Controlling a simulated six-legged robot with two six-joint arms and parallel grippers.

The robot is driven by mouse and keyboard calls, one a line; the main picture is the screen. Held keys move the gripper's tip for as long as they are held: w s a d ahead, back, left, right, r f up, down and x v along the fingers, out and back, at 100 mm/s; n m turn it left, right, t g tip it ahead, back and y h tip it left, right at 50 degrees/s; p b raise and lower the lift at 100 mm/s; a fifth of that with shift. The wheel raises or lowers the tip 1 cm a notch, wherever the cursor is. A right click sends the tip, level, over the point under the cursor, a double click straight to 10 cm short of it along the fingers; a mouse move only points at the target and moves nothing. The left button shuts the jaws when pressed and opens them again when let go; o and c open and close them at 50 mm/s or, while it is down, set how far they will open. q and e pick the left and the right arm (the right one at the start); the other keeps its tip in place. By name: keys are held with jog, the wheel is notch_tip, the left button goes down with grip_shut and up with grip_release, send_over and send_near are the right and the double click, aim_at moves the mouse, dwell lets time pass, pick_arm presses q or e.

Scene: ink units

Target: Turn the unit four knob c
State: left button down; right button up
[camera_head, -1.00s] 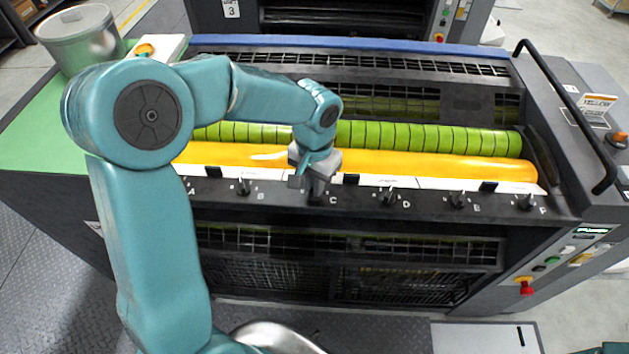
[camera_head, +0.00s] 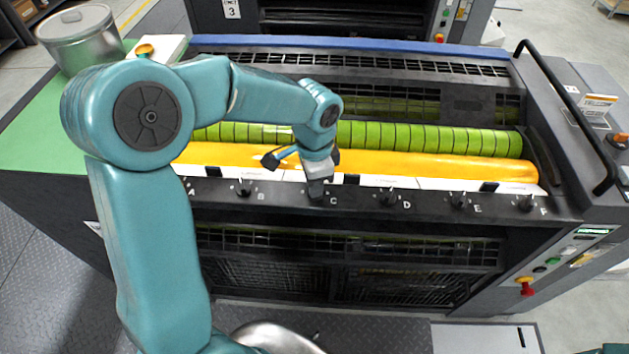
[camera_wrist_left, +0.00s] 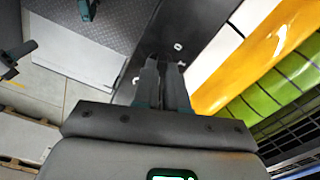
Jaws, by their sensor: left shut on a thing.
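Unit four is the dark press with a row of small black knobs along its front ledge (camera_head: 425,199), lettered A to F. My left gripper (camera_head: 316,190) points down onto the ledge at the letter C. Its fingers are shut on knob c, which they and the gripper body hide. In the left wrist view the two fingers (camera_wrist_left: 162,88) lie close together against the dark ledge, with small white letters beside them. Knob B (camera_head: 244,187) stands free to the left and knob D (camera_head: 388,198) free to the right.
Behind the ledge lie a yellow ink roller (camera_head: 430,165) and a green segmented roller (camera_head: 430,137). A black handrail (camera_head: 570,115) and a button panel with a red knob (camera_head: 526,288) are at the right. A metal can (camera_head: 83,40) stands at the back left.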

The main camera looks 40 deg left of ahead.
pick_arm(q)
jog(key=shift+m, duration=0.5)
jog(key=c, duration=1.2)
grip_release()
jog(key=shift+r, duration=0.1)
notch_tip(320, 180, up, 16)
jog(key=shift+r, duration=0.15)
